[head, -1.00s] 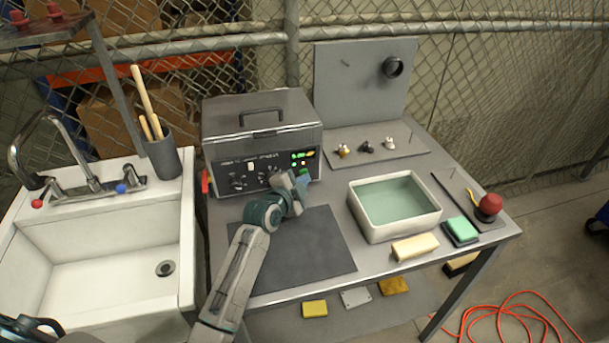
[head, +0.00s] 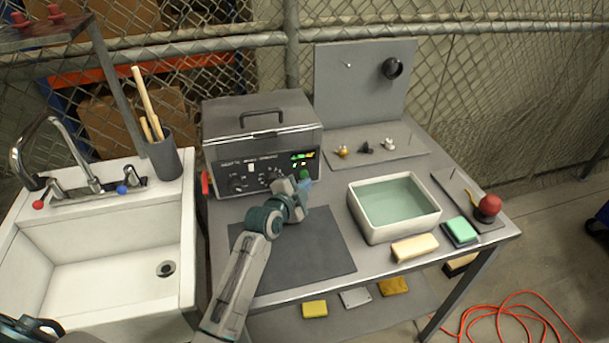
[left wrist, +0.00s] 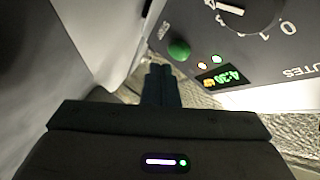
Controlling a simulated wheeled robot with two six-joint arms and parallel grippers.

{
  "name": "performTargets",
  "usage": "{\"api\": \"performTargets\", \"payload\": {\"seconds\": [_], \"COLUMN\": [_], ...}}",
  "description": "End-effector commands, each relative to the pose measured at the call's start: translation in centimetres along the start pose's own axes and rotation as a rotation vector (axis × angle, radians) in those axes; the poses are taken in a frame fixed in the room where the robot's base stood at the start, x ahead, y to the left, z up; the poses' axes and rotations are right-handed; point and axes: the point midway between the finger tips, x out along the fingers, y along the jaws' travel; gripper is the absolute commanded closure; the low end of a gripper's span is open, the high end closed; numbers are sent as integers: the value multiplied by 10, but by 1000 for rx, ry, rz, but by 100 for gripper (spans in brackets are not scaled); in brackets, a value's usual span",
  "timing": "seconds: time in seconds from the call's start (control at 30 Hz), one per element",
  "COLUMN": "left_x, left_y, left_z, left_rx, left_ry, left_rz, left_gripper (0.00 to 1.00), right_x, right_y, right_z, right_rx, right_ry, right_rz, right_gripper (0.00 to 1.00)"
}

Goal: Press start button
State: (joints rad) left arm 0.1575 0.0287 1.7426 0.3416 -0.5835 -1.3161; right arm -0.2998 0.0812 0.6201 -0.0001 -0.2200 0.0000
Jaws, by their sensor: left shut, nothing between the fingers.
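The tank unit (head: 262,130) is a grey box with a handled lid and a black front panel, standing at the back left of the table. Its round green start button (left wrist: 179,50) shows in the left wrist view, beside a "START" label. In the head view the green button (head: 305,173) shows just above my fingertips. My left gripper (head: 304,184) is shut and empty, close in front of the panel. In the left wrist view its fingertips (left wrist: 160,70) lie just below and left of the button; I cannot tell whether they touch it. My right gripper is not in view.
A lit green display (left wrist: 221,75) and a dial (left wrist: 246,12) are near the button. A dark mat (head: 310,250) lies under my left arm. A water-filled basin (head: 437,209) stands to the right, and a sink (head: 70,225) to the left.

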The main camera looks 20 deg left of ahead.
Motion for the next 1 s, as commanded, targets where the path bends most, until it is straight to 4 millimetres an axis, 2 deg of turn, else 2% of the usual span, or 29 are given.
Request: {"api": "performTargets", "payload": {"seconds": [0.17,0.7,1.0], "left_x": [-1,-34,-35], "left_y": [1,24,26], "left_z": [-1,-25,-25], "left_rx": [-1,-2,0], "left_ry": [0,0,0], "left_rz": [0,1,0], "left_gripper": [100,100,100], "right_x": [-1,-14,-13], "right_y": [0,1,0], "right_z": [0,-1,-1], "right_rx": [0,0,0], "right_ry": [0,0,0], "right_rz": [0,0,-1], "right_gripper": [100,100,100]}}
